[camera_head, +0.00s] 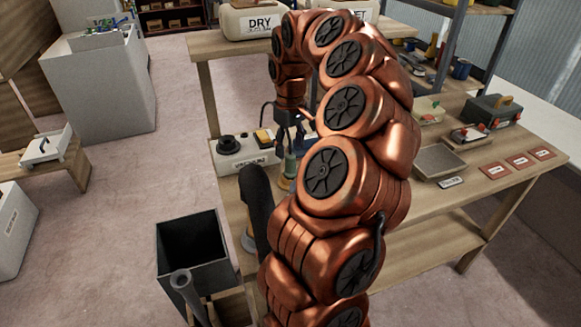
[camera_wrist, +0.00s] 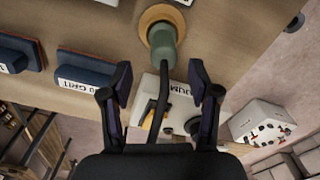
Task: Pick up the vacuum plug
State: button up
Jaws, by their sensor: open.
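A grey-green cylindrical piece with a black cord (camera_wrist: 163,45), which looks like the vacuum plug, stands on a round tan base (camera_wrist: 152,16) on the bench. It also shows in the head view (camera_head: 290,166), partly hidden by my arm. My gripper (camera_wrist: 160,78) is open and empty, its two dark fingers either side of the cord and just short of the plug in the wrist view. In the head view my gripper (camera_head: 290,130) is above the bench's left end. The white box marked VACUUM (camera_head: 243,160), with a round black socket, stands left of the plug.
Dark blue blocks with grit labels (camera_wrist: 82,69) lie beside the plug in the wrist view. A thick black hose (camera_head: 255,205) stands at the bench's near left edge. A dark open bin (camera_head: 192,250) is below it. A grey tray (camera_head: 440,160) lies further right.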

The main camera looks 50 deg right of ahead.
aim_at(289, 163)
jog(key=shift+s+a+f+p, duration=0.15)
jog(key=shift+f+p, duration=0.3)
jog(key=shift+f, duration=0.8)
jog(key=shift+a+f+p, duration=0.1)
jog(key=shift+f+p, duration=0.3)
jog(key=shift+f, duration=1.35)
grip_shut()
